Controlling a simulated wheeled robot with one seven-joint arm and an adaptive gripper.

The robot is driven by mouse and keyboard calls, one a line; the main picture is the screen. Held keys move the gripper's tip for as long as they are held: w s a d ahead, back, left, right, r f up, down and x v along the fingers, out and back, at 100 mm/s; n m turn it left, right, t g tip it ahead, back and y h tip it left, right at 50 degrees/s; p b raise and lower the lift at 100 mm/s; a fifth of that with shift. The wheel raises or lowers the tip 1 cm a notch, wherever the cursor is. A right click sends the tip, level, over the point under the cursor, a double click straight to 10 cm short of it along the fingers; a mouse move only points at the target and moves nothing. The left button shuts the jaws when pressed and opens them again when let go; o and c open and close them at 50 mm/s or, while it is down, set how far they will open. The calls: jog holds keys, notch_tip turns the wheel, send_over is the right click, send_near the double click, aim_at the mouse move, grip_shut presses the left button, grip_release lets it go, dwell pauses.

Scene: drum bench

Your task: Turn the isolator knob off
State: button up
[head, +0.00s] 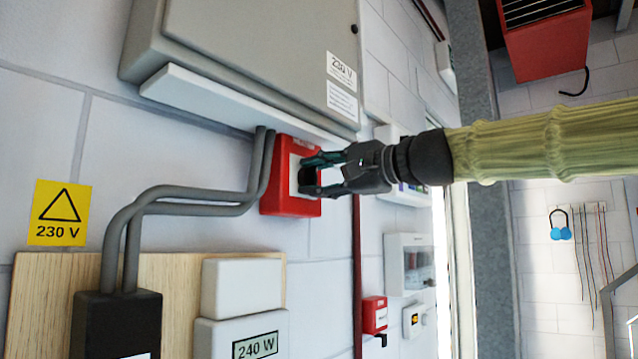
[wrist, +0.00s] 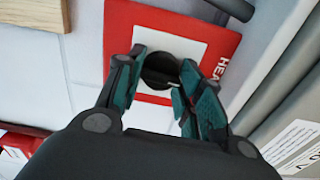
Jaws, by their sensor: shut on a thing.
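The isolator is a red box (head: 280,178) on the wall below the grey cabinet, with a white face plate. In the wrist view the red box (wrist: 122,50) carries the white plate (wrist: 190,35) and a round black knob (wrist: 160,70) at its middle. Part of a label reading "HEA" shows at the plate's right. My gripper (head: 306,176) reaches in from the right. In the wrist view its two teal-padded fingers (wrist: 162,78) are shut on the knob, one on each side. The knob's lower part is hidden between the fingers, and its exact setting cannot be read.
The grey cabinet (head: 255,50) with a "230 V" label overhangs the isolator. Grey conduits (head: 195,207) run just left of it to a black box (head: 115,320) on a wooden board. A small red box (head: 374,315) is lower right.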

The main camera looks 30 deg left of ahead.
dwell(0.6)
jog(key=o, duration=1)
jog(key=shift+d, duration=0.1)
jog(key=d, duration=0.8)
jog(key=s+d, duration=0.1)
jog(key=d, duration=0.3)
jog(key=shift+w+a+f, duration=0.1)
